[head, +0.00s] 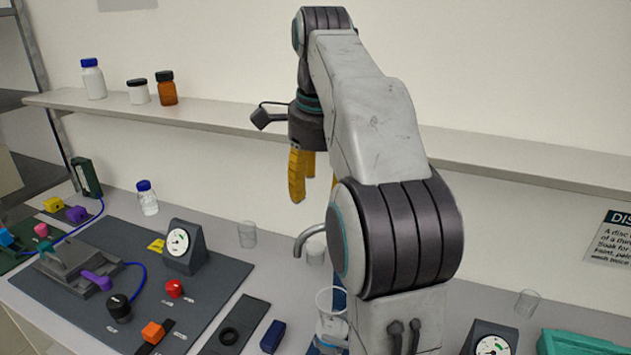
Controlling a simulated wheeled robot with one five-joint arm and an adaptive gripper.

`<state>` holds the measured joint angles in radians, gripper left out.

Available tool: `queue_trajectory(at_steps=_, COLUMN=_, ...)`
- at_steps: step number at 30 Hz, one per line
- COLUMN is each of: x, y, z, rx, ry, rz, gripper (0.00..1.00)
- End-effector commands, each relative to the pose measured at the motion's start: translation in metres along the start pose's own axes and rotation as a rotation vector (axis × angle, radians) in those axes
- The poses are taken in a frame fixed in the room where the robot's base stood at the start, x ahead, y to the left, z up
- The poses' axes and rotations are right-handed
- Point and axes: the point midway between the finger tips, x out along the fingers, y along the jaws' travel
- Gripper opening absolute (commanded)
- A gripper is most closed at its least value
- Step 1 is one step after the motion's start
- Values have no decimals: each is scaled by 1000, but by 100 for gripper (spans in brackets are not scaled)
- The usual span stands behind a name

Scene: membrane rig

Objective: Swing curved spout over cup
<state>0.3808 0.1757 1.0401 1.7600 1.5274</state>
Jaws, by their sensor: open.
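The grey curved spout (308,236) shows left of my arm's big joint. It arches to the left and its open end points down; its base is hidden behind my arm. A clear cup (316,254) stands close by the spout, partly behind it; I cannot tell whether the tip is over it. Another clear cup (247,236) stands further left, apart from the spout. My gripper (314,190) hangs with yellow fingers pointing down, open and empty, above the spout in the picture. One finger is partly hidden by my arm.
A glass beaker (331,329) stands in front, partly behind my arm. A dark mat (215,318) at left carries a dial gauge (183,246), knobs and a clamp. A shelf (230,121) with bottles runs behind. A small cup (527,303) and second gauge (490,338) are at right.

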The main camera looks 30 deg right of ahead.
Motion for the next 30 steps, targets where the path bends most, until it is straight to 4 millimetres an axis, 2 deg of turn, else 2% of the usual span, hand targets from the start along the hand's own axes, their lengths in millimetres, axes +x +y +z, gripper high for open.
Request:
queue_trajectory(at_steps=11, x=-1, y=0, z=-1, rx=2, ry=0, rz=1, gripper=51)
queue_trajectory(at_steps=14, x=-6, y=7, z=-6, rx=16, ry=3, rz=-6, gripper=51)
queue_trajectory(at_steps=18, x=11, y=21, z=-9, rx=29, ry=2, rz=47, gripper=51)
queue_trajectory(at_steps=21, x=27, y=24, z=-10, rx=43, ry=2, rz=56, gripper=51)
queue_trajectory(at_steps=25, x=46, y=16, z=-10, rx=67, ry=4, rz=31, gripper=51)
queue_trajectory(at_steps=30, x=49, y=2, z=-11, rx=89, ry=6, rz=-25, gripper=51)
